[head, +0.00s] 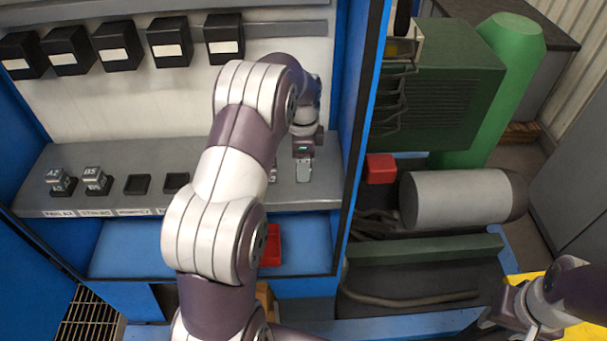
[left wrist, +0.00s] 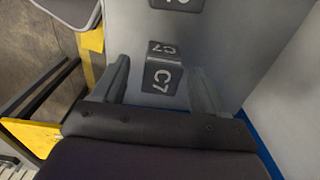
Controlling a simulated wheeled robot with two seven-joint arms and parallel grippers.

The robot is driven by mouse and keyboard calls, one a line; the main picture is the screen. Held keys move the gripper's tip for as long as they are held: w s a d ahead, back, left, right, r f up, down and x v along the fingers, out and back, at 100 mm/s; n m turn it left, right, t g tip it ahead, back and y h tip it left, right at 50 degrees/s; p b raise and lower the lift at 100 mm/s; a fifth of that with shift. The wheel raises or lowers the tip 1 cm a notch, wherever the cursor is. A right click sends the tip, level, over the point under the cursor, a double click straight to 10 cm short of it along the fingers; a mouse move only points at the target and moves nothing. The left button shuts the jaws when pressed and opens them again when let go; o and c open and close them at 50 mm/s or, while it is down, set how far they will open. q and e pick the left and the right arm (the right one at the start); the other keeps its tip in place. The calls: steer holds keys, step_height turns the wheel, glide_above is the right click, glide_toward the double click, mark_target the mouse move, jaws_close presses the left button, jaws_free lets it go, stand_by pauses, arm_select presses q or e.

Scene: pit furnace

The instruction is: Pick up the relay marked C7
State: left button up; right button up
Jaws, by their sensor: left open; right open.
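The relay marked C7 (left wrist: 163,78) is a dark grey block with white letters, seen in the left wrist view on a grey surface. In the head view my left arm hides most of that spot. My left gripper (left wrist: 162,88) is open, with one finger on each side of the relay in the picture; contact cannot be made out. In the head view my left gripper (head: 303,170) is low over the right part of the grey shelf (head: 325,185). My right gripper (head: 490,322) is at the bottom right, small and partly cut off, away from the shelf.
Relays A2 (head: 60,182) and B5 (head: 95,180) stand on the shelf's left, beside empty black sockets (head: 137,184). Several black boxes (head: 118,45) hang above. The blue cabinet wall (head: 363,120) bounds the shelf on the right. A red bin (head: 273,245) sits below.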

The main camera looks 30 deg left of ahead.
arm_select(q)
steer(key=shift+a+f, duration=0.1)
steer(key=shift+f, duration=0.15)
steer(key=shift+w+f, duration=0.15)
steer(key=c, duration=0.8)
steer(key=shift+c, duration=1.4)
